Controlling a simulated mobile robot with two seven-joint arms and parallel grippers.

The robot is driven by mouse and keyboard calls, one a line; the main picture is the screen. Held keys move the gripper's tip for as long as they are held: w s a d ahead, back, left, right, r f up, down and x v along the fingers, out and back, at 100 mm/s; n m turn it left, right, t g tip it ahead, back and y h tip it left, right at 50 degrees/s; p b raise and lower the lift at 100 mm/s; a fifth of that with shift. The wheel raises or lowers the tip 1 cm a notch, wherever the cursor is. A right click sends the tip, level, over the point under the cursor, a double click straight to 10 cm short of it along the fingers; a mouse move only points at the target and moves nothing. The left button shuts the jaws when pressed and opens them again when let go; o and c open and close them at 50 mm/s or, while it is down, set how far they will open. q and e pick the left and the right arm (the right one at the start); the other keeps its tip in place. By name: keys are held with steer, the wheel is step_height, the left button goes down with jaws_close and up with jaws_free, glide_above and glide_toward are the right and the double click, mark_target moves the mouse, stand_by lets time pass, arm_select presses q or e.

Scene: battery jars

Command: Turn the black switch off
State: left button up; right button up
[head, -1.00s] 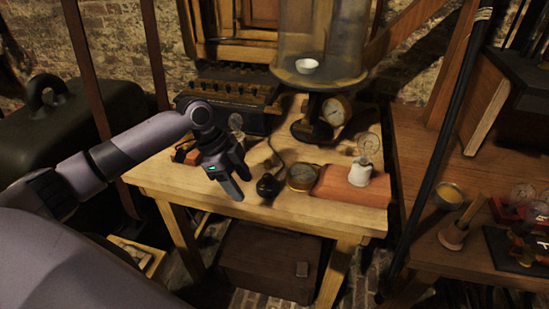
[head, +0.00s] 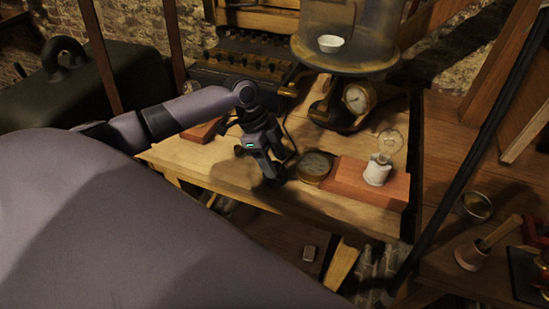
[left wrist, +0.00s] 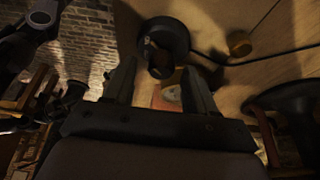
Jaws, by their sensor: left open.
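The black switch (left wrist: 163,38) shows in the left wrist view as a dark round body with a black cord running off to the right on the wooden table. It lies just beyond my left gripper's fingertips, roughly between them. My left gripper (head: 271,176) is open and points down at the table's front part, left of the brass dial. It also shows in the left wrist view (left wrist: 160,72), with nothing held between its fingers. In the head view the gripper mostly hides the switch, and its lever position cannot be read. My right gripper is not in view.
A round brass dial (head: 315,166) sits just right of the gripper, beside a red board (head: 345,180) with a glass bulb (head: 389,143) in a white holder. A glass jar stand (head: 345,62) and gauge (head: 357,97) stand behind. The table (head: 205,160) is bare at front left.

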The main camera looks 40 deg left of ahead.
arm_select(q)
steer(key=shift+f, duration=0.2)
jaws_close()
steer(key=shift+n, duration=0.4)
steer(key=n+t, duration=0.1)
steer(key=n, duration=0.2)
steer(key=shift+d+n+t+y, duration=0.15)
steer(key=shift+n+t+y, duration=0.15)
steer(key=shift+n+t, duration=0.1)
steer(key=n+t+y, duration=0.1)
steer(key=n, duration=0.3)
steer(key=shift+n, duration=0.3)
steer(key=n+y, duration=0.2)
steer(key=n, duration=0.2)
steer(key=shift+d+t, duration=0.1)
steer(key=shift+t, duration=0.3)
steer(key=n+y, duration=0.1)
steer(key=n, duration=0.3)
steer(key=shift+y, duration=0.3)
steer(key=shift+n, duration=0.5)
